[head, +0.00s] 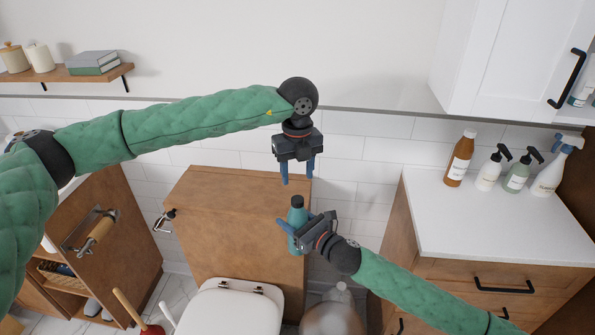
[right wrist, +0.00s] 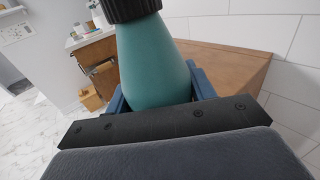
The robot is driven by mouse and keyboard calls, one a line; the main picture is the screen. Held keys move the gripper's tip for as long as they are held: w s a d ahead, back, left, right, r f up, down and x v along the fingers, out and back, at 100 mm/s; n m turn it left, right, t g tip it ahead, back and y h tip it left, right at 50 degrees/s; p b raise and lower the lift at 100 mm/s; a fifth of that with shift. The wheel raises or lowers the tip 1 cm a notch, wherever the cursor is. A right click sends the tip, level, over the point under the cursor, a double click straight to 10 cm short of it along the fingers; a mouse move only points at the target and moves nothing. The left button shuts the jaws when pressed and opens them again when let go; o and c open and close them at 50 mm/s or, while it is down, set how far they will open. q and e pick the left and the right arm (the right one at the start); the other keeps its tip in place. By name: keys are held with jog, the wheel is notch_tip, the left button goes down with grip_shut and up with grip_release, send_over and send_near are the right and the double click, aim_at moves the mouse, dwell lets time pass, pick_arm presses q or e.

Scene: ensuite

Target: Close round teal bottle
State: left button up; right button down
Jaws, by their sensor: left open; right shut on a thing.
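The round teal bottle (head: 297,215) is upright in my right gripper (head: 292,232), above the front edge of the toilet's wooden cistern box. In the right wrist view the teal bottle (right wrist: 152,65) stands between the blue fingers, and a black ribbed cap (right wrist: 132,8) sits on its top, cut off by the frame edge. I cannot tell how tight the cap is. My left gripper (head: 298,180) is open and empty, pointing down just above the bottle's top, apart from it.
The wooden cistern box (head: 225,215) and white toilet lid (head: 235,308) lie below. A white counter (head: 480,220) at right holds a brown bottle (head: 460,158), pump bottles (head: 517,173) and a spray bottle (head: 555,170). A white wall cabinet (head: 500,60) hangs above it.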

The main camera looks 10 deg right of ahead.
aim_at(297, 198)
pick_arm(q)
jog(key=n, duration=0.3)
jog(key=shift+f, duration=0.1)
dwell(0.4)
jog(key=shift+f, duration=3.9)
jog(key=c, duration=1)
